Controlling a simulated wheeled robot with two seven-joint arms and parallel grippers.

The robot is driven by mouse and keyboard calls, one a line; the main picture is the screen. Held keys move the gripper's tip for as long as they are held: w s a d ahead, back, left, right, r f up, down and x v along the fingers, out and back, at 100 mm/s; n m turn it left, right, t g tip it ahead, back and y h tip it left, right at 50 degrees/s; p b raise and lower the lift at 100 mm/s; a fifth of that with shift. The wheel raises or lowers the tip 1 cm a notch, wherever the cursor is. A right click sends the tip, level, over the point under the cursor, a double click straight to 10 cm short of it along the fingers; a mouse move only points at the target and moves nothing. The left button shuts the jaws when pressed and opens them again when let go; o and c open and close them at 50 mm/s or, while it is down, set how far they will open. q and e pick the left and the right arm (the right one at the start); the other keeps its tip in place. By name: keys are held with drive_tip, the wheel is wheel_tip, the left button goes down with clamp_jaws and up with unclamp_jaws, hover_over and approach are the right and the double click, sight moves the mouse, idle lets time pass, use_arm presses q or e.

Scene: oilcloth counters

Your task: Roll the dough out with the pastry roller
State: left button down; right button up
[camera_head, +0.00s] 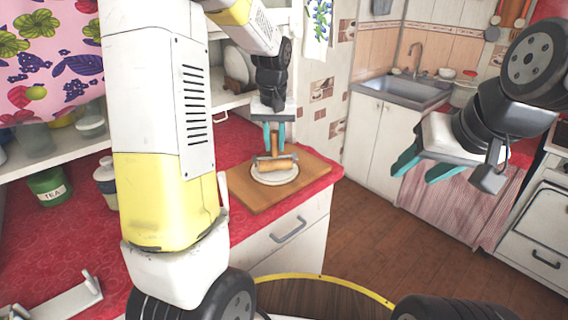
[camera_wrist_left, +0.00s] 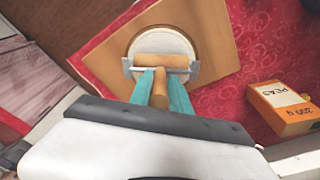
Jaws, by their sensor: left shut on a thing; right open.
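The pastry roller (camera_head: 273,163) has a wooden barrel in a metal frame and a wooden handle. The pale round dough (camera_head: 275,178) lies flat on a wooden board (camera_head: 250,196) on the red counter. My left gripper (camera_head: 274,146) points down and is shut on the roller's handle. In the left wrist view the roller (camera_wrist_left: 163,61) lies across the dough (camera_wrist_left: 162,39), between the teal fingers of the left gripper (camera_wrist_left: 160,88) and the dough's far part. I cannot tell whether the barrel touches the dough. My right gripper (camera_head: 424,172) is open and empty, over the floor at the right.
A green tea tin (camera_head: 49,188) and a white jar (camera_head: 107,182) are at the left. A sink (camera_head: 402,90) stands at the back, and a cooker (camera_head: 540,225) at the right.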

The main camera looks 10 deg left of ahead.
use_arm(q)
drive_tip(key=shift+w+a, duration=0.35)
drive_tip(key=shift+w, duration=0.55)
drive_tip(key=shift+w+a, duration=0.3)
drive_tip(key=shift+w, duration=0.55)
drive_tip(key=shift+w+a, duration=0.35)
drive_tip(key=shift+w, duration=0.55)
drive_tip(key=shift+r, duration=0.1)
wheel_tip(320, 180, up, 6)
drive_tip(key=shift+f, duration=0.1)
